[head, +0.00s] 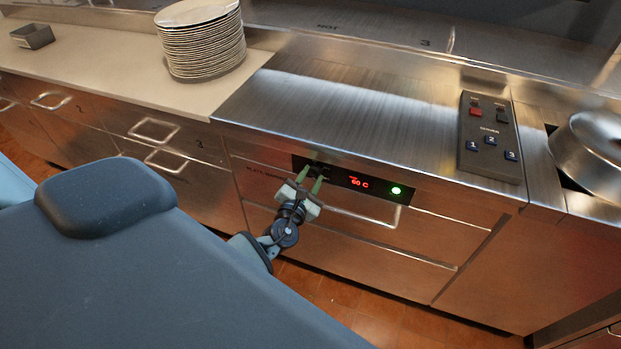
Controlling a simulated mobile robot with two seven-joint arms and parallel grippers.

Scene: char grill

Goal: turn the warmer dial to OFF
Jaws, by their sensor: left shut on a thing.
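The warmer's black control panel (342,181) is set in the front of the steel counter unit. Its red display (360,183) reads 60 C, and a green light (396,190) is lit to the right of it. My left gripper (316,176) is at the left part of this panel, with its green fingers shut on the warmer dial. The dial is small and mostly hidden by the fingers, so its setting cannot be read. My right gripper is not in view.
A drawer handle (362,216) sticks out just below the panel. A stack of plates (203,42) stands on the pale counter at the back left. A button box (489,138) lies on the steel top at the right, beside a round metal lid (590,152).

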